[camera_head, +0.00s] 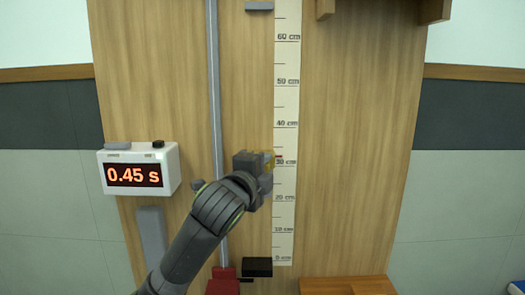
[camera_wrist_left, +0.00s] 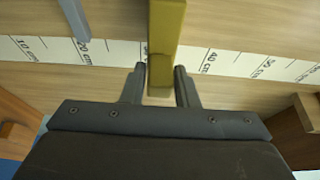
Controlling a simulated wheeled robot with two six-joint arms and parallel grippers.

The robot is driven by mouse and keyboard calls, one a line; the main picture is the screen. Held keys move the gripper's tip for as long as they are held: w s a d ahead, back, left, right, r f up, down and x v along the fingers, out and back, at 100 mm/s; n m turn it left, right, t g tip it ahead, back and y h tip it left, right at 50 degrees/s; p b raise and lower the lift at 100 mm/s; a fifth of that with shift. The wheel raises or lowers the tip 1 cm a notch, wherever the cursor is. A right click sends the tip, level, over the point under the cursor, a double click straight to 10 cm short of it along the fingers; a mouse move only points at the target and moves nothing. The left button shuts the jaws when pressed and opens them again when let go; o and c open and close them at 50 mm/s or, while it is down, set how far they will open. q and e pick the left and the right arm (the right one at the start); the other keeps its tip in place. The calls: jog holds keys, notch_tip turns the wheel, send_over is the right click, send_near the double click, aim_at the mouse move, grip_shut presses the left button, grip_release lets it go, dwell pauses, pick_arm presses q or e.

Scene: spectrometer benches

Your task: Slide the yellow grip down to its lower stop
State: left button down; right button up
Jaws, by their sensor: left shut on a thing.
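In the left wrist view the yellow grip (camera_wrist_left: 165,45) stands between the two dark fingers of my left gripper (camera_wrist_left: 160,72). A black block (camera_head: 257,267) is at the bottom of the scale, near 0 cm, well below the grip. My right gripper is in neither view.
A tall grey rail (camera_head: 214,90) runs up the wooden board left of the scale. A white timer box (camera_head: 139,169) reads 0.45 s at the left. A grey block (camera_head: 259,6) is at the top. A red block (camera_head: 222,286) is at the rail's foot.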

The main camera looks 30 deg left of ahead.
pick_arm(q)
notch_tip(320, 180, down, 8)
jog(key=b, duration=0.3)
jog(key=shift+f, duration=0.25)
jog(key=c, duration=1.2)
grip_release()
jog(key=shift+w, duration=0.1)
jog(key=shift+c, duration=0.2)
